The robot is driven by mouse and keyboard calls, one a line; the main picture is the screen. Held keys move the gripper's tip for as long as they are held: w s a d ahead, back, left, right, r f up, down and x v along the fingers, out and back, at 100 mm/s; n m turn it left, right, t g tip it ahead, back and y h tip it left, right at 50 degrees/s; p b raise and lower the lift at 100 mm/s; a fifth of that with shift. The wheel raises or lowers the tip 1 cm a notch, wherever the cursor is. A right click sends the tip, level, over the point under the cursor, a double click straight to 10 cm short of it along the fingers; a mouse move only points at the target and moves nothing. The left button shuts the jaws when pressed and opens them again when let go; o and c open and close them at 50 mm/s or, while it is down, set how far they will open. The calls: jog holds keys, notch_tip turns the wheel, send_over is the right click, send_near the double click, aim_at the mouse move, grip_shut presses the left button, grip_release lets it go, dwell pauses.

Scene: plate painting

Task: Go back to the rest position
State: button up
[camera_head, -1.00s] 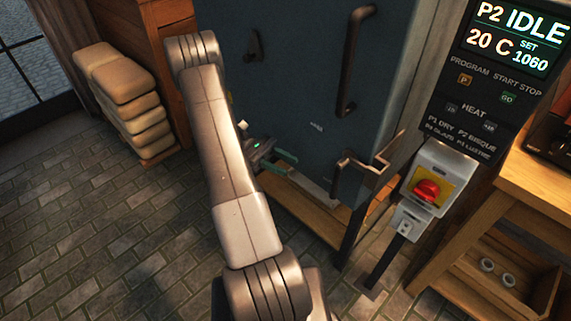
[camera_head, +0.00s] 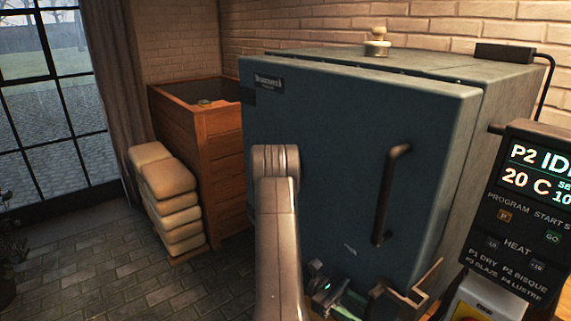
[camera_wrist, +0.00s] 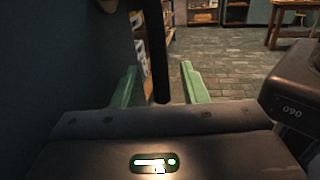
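My arm is raised in front of the closed blue-grey kiln (camera_head: 320,140) in the head view. My gripper (camera_wrist: 158,82) shows two green fingers spread apart in the wrist view, with nothing held. A dark upright bar (camera_wrist: 157,50) appears between the fingers there, with space on both sides; I cannot tell its depth. In the head view the gripper (camera_head: 335,296) is low by the kiln door, partly hidden by my arm. The kiln's dark door handle (camera_head: 388,195) is to its upper right, and a bracket-like latch (camera_head: 412,290) is just right of it.
The control panel (camera_head: 530,215) reads P2 and 20 C at the right. Stacked cream bags (camera_head: 170,200) and a wooden crate (camera_head: 215,160) stand left of the kiln. Paved floor is open at the lower left. The wrist view shows clear floor (camera_wrist: 220,45) and shelves beyond.

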jog(key=shift+s+d, duration=0.1)
dwell(0.4)
